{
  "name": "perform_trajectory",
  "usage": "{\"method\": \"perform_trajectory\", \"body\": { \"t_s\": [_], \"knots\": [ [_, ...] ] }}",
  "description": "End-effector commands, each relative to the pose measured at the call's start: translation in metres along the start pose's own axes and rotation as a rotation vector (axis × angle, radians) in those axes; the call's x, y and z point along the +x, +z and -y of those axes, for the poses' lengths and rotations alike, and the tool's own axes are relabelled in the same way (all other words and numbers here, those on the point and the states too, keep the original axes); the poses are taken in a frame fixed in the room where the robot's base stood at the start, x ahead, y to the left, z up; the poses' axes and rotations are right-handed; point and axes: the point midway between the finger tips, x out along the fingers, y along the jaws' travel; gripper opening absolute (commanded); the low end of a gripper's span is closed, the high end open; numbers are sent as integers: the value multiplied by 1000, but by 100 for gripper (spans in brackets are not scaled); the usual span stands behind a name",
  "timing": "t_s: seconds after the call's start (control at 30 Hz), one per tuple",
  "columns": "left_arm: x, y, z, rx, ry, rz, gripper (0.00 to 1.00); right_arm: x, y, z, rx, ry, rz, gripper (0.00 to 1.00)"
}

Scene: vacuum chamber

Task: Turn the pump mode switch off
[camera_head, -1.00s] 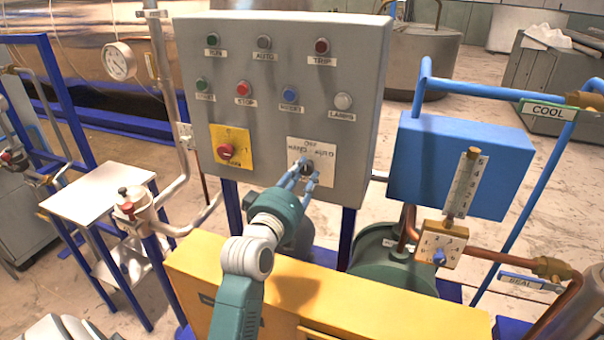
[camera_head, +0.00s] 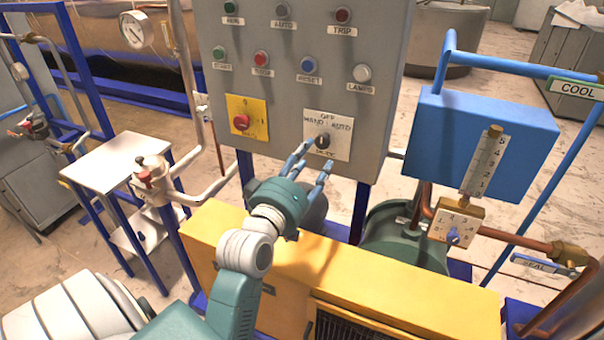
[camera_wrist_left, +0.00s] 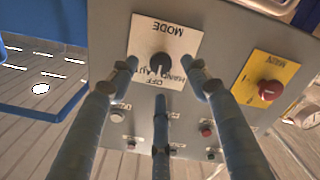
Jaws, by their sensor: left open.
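The pump mode switch (camera_head: 322,141) is a dark knob on a white plate (camera_head: 340,124) marked OFF at the top, HAND left, AUTO right and MODE below. It sits low on the grey control panel (camera_head: 375,60). In the left wrist view the knob (camera_wrist_left: 161,66) shows upside down, between two fingertips; its narrow grip seems to lie along the OFF–MODE line, though this is small. My left gripper (camera_head: 310,158) has its blue fingers spread open, just below and in front of the knob, apparently apart from it. My right gripper is out of view.
A yellow plate with a red main switch (camera_head: 241,122) is left of the mode plate. Push buttons and lamps, such as the blue reset button (camera_head: 308,65), are above. A yellow cabinet (camera_head: 400,300) stands below my arm, and a blue box (camera_head: 485,140) with gauges is right.

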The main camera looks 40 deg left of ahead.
Motion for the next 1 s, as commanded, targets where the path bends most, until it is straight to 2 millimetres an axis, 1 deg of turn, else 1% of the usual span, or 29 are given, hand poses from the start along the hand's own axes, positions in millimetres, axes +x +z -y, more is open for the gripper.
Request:
{"method": "perform_trajectory", "body": {
  "t_s": [0.03, 0.1, 0.2, 0.33, 0.5, 1.0],
  "knots": [
    [-12, 2, 1, 0, -3, 3, 48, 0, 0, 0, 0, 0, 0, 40],
    [-26, 2, 1, -1, -2, 4, 48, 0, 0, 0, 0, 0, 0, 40],
    [-43, 2, 1, 0, -2, 3, 48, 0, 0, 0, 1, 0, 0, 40],
    [-56, 2, 0, -1, -1, 4, 48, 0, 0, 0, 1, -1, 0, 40],
    [-62, 1, -1, -2, 1, 2, 48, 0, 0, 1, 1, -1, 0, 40],
    [-61, 1, 0, -1, 1, 2, 48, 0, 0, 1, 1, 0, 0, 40]
  ]
}}
